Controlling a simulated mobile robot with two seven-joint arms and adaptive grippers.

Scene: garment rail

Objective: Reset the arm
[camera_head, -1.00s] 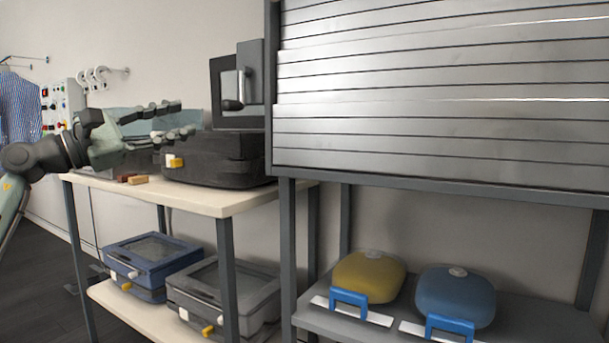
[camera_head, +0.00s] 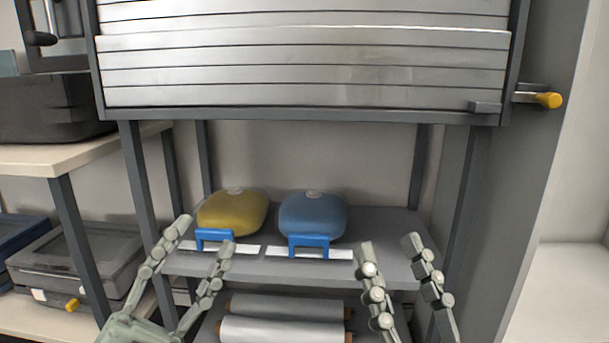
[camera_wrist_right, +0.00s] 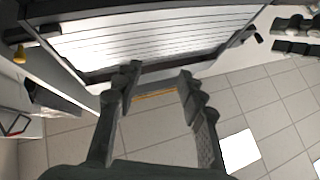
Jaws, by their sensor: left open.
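My left gripper (camera_head: 205,242) is in the lower left of the head view, its two fingers spread and nothing between them. My right gripper (camera_head: 385,245) is in the lower right of the head view, fingers apart and empty. In the right wrist view its fingers (camera_wrist_right: 158,80) are also parted, with only floor and a shelf edge showing between them. Both grippers appear in front of the lower shelf of the rack, touching nothing that I can make out. Most of both arms is out of view.
A slatted metal shutter (camera_head: 300,65) fills the top, with a yellow-ended handle (camera_head: 548,99) at its right. The shelf (camera_head: 385,222) below holds a yellow rounded case (camera_head: 232,212) and a blue one (camera_head: 313,217). Rolls (camera_head: 285,328) lie underneath. A table (camera_head: 60,156) with cases stands left.

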